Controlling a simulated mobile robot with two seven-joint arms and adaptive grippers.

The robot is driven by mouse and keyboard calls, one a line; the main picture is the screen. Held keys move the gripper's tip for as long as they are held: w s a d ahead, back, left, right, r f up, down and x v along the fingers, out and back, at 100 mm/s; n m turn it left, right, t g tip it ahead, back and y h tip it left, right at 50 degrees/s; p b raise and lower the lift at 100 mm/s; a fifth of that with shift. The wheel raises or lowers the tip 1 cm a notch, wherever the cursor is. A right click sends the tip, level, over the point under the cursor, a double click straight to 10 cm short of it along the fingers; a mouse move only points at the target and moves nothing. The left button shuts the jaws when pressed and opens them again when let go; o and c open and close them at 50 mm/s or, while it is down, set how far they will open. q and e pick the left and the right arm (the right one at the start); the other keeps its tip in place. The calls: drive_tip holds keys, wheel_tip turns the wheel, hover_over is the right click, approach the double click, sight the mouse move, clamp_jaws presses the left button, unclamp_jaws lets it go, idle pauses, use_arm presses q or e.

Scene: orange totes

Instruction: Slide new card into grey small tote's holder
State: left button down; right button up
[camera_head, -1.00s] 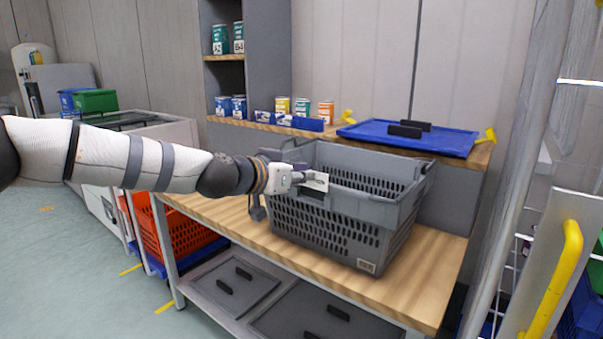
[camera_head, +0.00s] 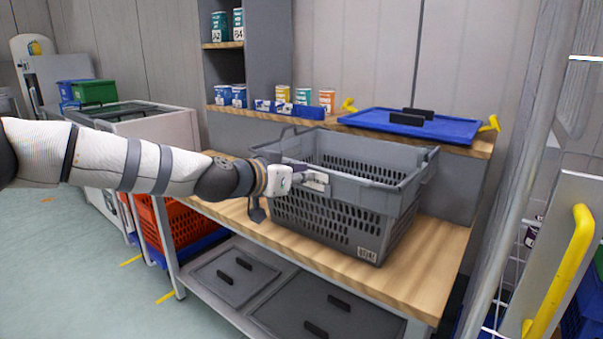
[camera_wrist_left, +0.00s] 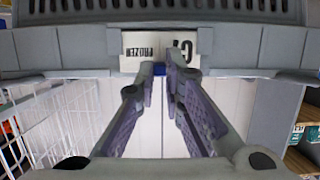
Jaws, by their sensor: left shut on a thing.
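The grey tote (camera_head: 340,215) stands upright on the wooden bench top, its long slotted side facing me. My left gripper (camera_head: 308,180) is at the upper rim of that side, near its left end. It is shut on a white card (camera_wrist_left: 160,48), which shows in the left wrist view with dark print reading "FROZEN", upside down there. The card lies against the tote's grey rim, at the holder (camera_wrist_left: 158,68). I cannot tell how deep the card sits in the holder. My right gripper does not show.
The wooden bench top (camera_head: 425,275) is clear in front of the tote. A blue lid (camera_head: 440,128) and several cans (camera_head: 304,97) stand on the ledge behind. A yellow-handled panel (camera_head: 565,260) is at the right. Orange baskets (camera_head: 185,225) are below left.

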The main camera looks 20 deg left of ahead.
use_arm(q)
drive_tip(key=shift+r, duration=0.1)
drive_tip(key=c, duration=1.6)
unclamp_jaws()
